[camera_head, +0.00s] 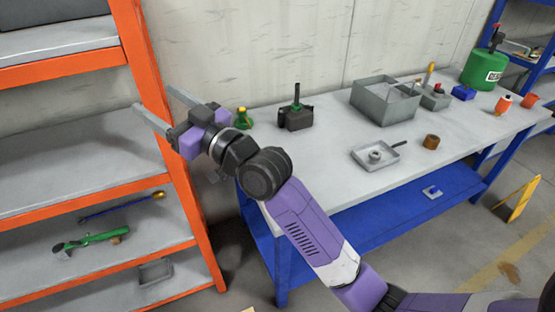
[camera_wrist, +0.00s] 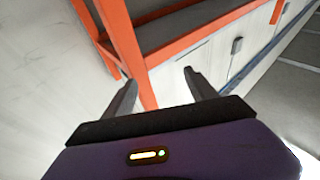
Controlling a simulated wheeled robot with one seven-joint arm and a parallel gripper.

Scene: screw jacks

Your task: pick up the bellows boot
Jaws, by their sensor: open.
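I cannot make out for certain which thing is the bellows boot. Small parts on the grey workbench (camera_head: 330,160) include a brown cylinder (camera_head: 431,141) lying free near the middle. A shallow tray (camera_head: 395,163) beside it holds a grey round part (camera_head: 376,156). A black device with an upright rod (camera_head: 295,117) stands toward the left end. My gripper (camera_head: 155,100) is open and empty, raised left of the bench near the orange shelf. In the wrist view my gripper (camera_wrist: 159,78) has nothing between its fingers.
An orange shelf rack (camera_head: 150,90) stands close to my gripper. The bench also carries a green and yellow item (camera_head: 243,118), a divided grey box (camera_head: 370,107), a blue block (camera_head: 463,92), a green canister (camera_head: 484,69) and an orange spool (camera_head: 503,104). The bench's front left is clear.

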